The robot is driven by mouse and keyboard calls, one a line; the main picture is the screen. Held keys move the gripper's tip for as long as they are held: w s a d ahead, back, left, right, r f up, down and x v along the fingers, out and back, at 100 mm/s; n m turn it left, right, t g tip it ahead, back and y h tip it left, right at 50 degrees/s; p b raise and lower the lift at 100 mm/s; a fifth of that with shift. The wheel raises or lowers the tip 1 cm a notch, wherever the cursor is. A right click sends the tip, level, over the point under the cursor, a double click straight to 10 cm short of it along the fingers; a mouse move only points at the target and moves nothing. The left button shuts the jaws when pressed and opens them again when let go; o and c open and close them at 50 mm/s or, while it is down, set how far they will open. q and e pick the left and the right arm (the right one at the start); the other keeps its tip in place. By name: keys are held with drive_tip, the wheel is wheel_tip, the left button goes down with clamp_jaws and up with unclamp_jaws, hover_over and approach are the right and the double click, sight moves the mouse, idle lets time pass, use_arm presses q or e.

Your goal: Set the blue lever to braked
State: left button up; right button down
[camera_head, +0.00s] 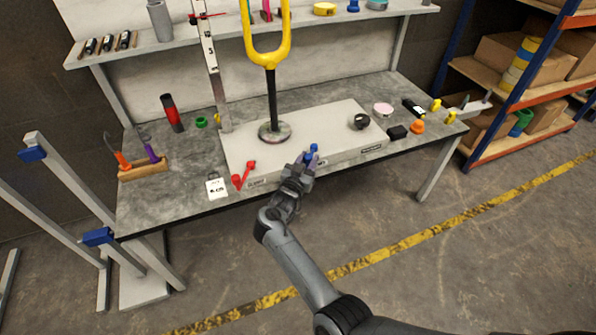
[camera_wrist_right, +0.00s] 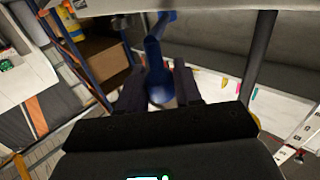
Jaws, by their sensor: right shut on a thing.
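The blue lever (camera_head: 312,150) is at the front edge of the pale base plate (camera_head: 325,122) on the grey workbench. My right gripper (camera_head: 303,164) reaches it from the front and is shut on it. In the right wrist view the blue lever (camera_wrist_right: 156,65) stands between the two dark fingers, its rounded end close to the gripper body. In the head view the gripper partly covers the lever, and I cannot read its setting. My left gripper is not in view.
A red lever (camera_head: 243,174) is left of my gripper on the plate's front edge. Behind stands a yellow fork (camera_head: 268,62) on a black post. A black ring (camera_head: 361,121) and an orange knob (camera_head: 417,127) lie to the right. The floor in front is clear.

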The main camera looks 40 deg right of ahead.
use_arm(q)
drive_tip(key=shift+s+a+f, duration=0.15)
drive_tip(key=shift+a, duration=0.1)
use_arm(e)
drive_tip(key=c, duration=1.1)
unclamp_jaws()
drive_tip(key=shift+o, duration=1)
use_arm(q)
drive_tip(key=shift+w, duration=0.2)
use_arm(e)
drive_tip(key=shift+o, duration=0.2)
drive_tip(key=shift+w+d, duration=0.1)
drive_tip(key=shift+w, duration=0.05)
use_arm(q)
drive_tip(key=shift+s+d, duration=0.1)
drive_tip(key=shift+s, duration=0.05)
